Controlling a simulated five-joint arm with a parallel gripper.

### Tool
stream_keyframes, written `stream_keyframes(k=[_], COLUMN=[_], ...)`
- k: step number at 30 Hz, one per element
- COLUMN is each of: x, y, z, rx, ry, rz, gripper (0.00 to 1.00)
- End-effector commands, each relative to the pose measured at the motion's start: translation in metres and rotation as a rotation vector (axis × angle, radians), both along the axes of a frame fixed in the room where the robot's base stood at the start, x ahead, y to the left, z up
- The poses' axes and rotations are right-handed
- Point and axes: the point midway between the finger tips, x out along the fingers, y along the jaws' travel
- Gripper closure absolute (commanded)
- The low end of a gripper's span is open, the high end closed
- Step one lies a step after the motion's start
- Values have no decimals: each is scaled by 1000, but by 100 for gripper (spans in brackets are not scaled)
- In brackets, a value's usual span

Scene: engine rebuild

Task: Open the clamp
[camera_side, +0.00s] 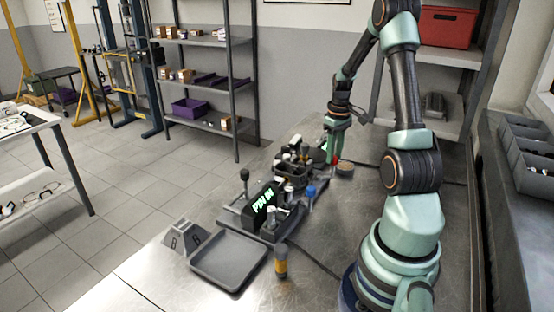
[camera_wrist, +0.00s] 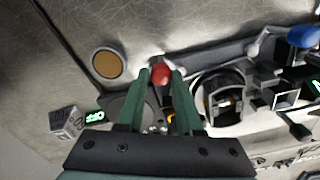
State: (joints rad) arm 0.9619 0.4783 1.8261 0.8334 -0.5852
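The clamp's red knob (camera_wrist: 160,74) shows in the wrist view between the tips of my two green fingers. It fills most of the gap; I cannot tell whether the fingers press on it. In the side view a small red spot (camera_side: 334,160) shows right below my gripper (camera_side: 332,150), at the far end of the work fixture. My gripper (camera_wrist: 160,82) points down at it with its fingers apart. The clamp's arm and base are mostly hidden behind the fingers, so its position is unclear.
A round tan-topped piece (camera_wrist: 109,64) lies beside the clamp. The fixture carries a lit display (camera_side: 264,207), a blue knob (camera_side: 310,191) and a black-knobbed lever (camera_side: 244,175). The bench right of the fixture is mostly clear.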

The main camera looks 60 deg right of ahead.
Motion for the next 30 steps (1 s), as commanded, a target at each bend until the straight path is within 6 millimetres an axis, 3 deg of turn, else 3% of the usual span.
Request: stream_keyframes(k=[2,14,30], x=[1,0,0], y=[-1,0,0], z=[1,6,102], rx=[-2,0,-3], ry=[-1,0,-2], rz=[0,-1,0], gripper=[40,40,40])
